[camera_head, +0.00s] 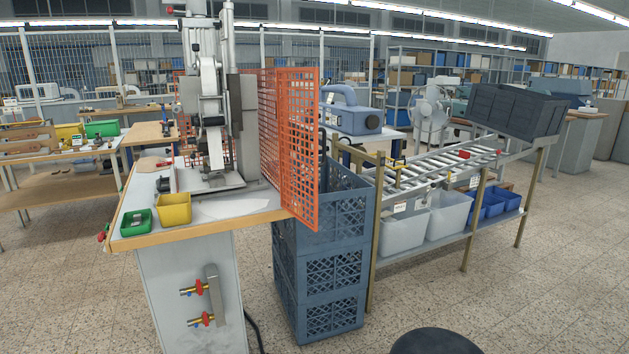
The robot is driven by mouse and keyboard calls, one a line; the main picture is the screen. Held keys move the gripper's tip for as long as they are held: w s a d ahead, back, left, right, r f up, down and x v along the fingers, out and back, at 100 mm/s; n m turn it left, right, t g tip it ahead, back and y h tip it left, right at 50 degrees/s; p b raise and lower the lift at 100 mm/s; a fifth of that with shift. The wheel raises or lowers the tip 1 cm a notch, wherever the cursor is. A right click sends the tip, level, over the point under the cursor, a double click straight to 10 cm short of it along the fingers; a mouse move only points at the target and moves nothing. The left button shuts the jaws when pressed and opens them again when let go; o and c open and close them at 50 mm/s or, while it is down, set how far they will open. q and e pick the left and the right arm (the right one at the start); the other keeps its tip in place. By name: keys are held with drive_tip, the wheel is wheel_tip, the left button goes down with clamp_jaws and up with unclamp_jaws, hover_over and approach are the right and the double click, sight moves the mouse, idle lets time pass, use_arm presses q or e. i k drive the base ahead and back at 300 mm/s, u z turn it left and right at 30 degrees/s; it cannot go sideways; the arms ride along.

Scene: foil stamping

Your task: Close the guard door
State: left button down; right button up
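The guard door is an orange mesh panel (298,150) at the right side of the stamping machine (212,110). It stands swung open, reaching out past the table's right front edge, in front of the stacked crates. Another orange mesh panel (267,125) stands behind it along the machine's right side. The machine's front is uncovered, with its grey base plate on the white-topped table (225,208) in plain sight. Neither of my grippers shows in the head view.
Stacked blue-grey crates (322,270) stand on the floor right of the table, close below the door. A green bin (136,222) and a yellow bin (174,209) sit at the table's front left. A roller rack (440,175) stands at the right. The foreground floor is mostly clear.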

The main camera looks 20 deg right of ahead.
sight(316, 128)
drive_tip(key=i, duration=0.4)
drive_tip(key=z, duration=0.75)
